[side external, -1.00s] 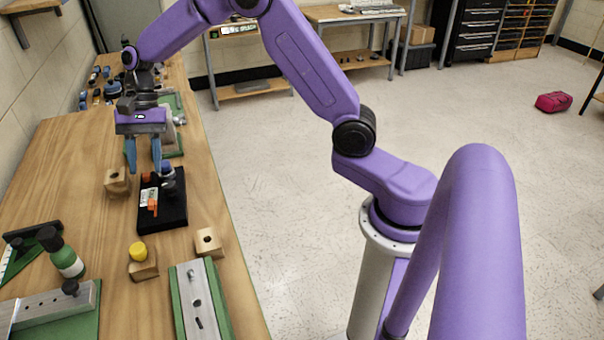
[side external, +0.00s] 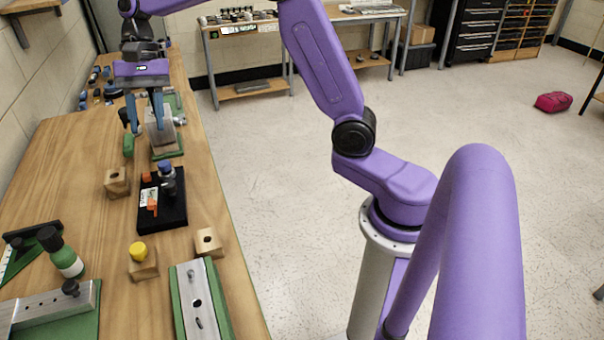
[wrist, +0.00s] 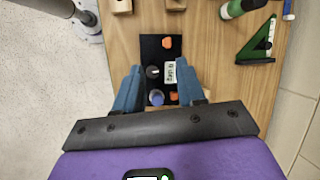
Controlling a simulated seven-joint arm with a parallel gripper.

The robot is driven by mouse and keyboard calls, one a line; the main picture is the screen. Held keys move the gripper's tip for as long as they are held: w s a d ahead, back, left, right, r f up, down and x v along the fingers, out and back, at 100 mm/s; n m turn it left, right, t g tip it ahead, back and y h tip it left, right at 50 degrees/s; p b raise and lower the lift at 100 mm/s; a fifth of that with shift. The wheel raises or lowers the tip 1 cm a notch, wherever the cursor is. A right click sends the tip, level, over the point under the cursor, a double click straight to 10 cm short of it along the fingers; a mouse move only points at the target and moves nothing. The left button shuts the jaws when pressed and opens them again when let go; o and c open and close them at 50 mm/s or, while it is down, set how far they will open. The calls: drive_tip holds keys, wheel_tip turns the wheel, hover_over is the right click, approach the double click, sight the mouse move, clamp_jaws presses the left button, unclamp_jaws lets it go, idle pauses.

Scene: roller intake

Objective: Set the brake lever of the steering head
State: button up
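A black base plate (side external: 176,214) on the wooden bench carries orange parts, a white label and a dark upright post with a blue-grey top (side external: 167,178). I take this to be the steering head. One orange part (side external: 152,207) is nearer the side camera; a smaller orange part (side external: 146,177) is farther back. I cannot tell for certain which is the brake lever or how it is set. The wrist view shows the plate (wrist: 148,48), a dark round knob (wrist: 152,72) and the blue-grey top (wrist: 157,97). My gripper (side external: 145,115) is open and empty, raised beyond the plate.
Wooden blocks (side external: 117,183) and (side external: 208,242) stand beside the plate. A block with a yellow knob (side external: 138,252), a green bottle (side external: 67,260) and a metal rail on a green base (side external: 197,300) are nearer. A grey fixture (side external: 160,130) stands behind my gripper.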

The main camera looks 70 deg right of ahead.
drive_tip(key=s+a+f+n+h, duration=0.25)
drive_tip(key=s+n, duration=0.65)
drive_tip(key=s, duration=0.7)
drive_tip(key=s+d+f+n, duration=0.2)
drive_tip(key=s+n, duration=0.2)
drive_tip(key=s, duration=0.3)
drive_tip(key=s+d+f+n+t+h, duration=0.1)
drive_tip(key=s+d+f+n, duration=0.1)
drive_tip(key=s+n, duration=0.3)
drive_tip(key=shift+s+d+f+n+t, duration=0.15)
drive_tip(key=shift+s+d+n+t, duration=0.15)
drive_tip(key=shift+s+d, duration=0.85)
drive_tip(key=shift+s+a, duration=0.25)
drive_tip(key=shift+a, duration=0.15)
